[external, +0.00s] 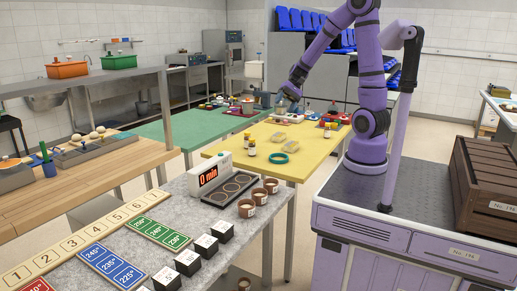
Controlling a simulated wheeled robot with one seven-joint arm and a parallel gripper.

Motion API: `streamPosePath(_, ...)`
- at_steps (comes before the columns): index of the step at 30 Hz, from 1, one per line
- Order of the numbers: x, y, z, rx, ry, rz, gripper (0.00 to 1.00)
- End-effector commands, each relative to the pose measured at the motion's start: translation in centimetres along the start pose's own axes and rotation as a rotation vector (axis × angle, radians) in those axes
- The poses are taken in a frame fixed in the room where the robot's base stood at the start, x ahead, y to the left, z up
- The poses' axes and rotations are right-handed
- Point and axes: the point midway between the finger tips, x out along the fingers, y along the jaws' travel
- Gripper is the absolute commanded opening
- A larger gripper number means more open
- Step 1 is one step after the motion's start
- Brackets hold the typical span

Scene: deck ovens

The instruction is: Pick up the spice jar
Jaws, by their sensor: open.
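Small jars with coloured caps stand upright on the yellow table (222,157), and I cannot tell which one is the spice jar. Two are at its left side: a jar (252,147) and, just in front of it, another jar (249,158). More small jars (327,130) stand towards the right side. My gripper (284,103) hangs from my purple arm over the far part of the table, open and beyond the two left jars. It appears to hold nothing; its fingertips are small and hard to make out against the items behind.
A teal ring (278,158) and pale flat packs (271,147) lie on the yellow table. A green table (190,126) adjoins on the left. A grey counter in front holds a timer (210,174), brown cups (259,196) and number boards (85,237). A brown crate (490,185) is at right.

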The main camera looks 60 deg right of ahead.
Motion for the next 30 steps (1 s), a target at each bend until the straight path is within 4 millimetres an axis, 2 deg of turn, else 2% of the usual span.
streamPosePath(1,0.5,0.1,-1.3,0.049,-0.022,-0.044,0.72)
streamPosePath(11,2.5,0.7,-8.9,0.338,-0.120,-0.374,0.72)
streamPosePath(17,3.2,2.1,-14.1,0.518,-0.148,-0.590,0.72)
streamPosePath(23,3.7,4.4,-19.3,0.703,-0.154,-0.814,0.72)
streamPosePath(30,4.4,8.7,-25.3,0.937,-0.132,-1.085,0.72)
